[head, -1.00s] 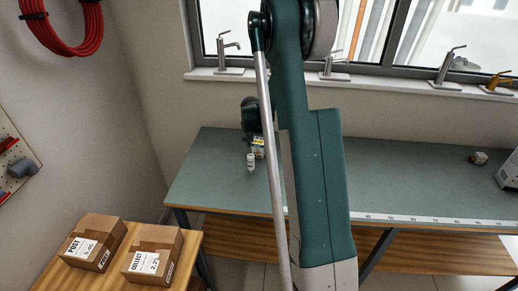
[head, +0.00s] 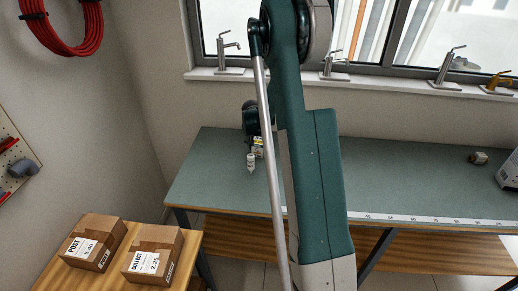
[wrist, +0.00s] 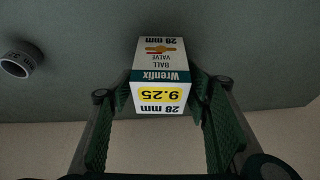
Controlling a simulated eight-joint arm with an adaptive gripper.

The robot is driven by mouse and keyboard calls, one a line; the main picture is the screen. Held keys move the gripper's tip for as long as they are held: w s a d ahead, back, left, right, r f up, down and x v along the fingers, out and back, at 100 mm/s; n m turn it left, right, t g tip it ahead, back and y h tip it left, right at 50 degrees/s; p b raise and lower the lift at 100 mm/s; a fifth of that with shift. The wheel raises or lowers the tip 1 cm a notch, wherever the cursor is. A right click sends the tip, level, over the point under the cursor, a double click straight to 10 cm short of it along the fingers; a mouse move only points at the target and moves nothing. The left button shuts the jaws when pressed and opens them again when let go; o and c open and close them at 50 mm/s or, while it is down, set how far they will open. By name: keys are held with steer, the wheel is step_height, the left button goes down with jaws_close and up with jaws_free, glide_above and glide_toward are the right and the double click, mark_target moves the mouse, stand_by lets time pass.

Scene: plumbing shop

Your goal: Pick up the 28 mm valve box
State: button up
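The 28 mm valve box (wrist: 160,76) is a small white carton with a dark green band and a yellow 9.25 price label. In the wrist view it stands between the two fingers of my gripper (wrist: 160,92), its print upside down. The green finger pads are close along both sides of it; I cannot tell whether both press on it. In the head view the box (head: 258,148) is at the bench's left part, partly hidden by my arm, with my gripper (head: 254,133) just above and around it.
The green bench top (head: 400,180) is mostly clear. Two cartons (head: 152,252) sit on the lower wooden table.

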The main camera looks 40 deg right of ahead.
steer(key=c, duration=0.8)
steer(key=shift+r, duration=0.2)
steer(key=shift+c, duration=0.2)
steer(key=shift+r, duration=4.85)
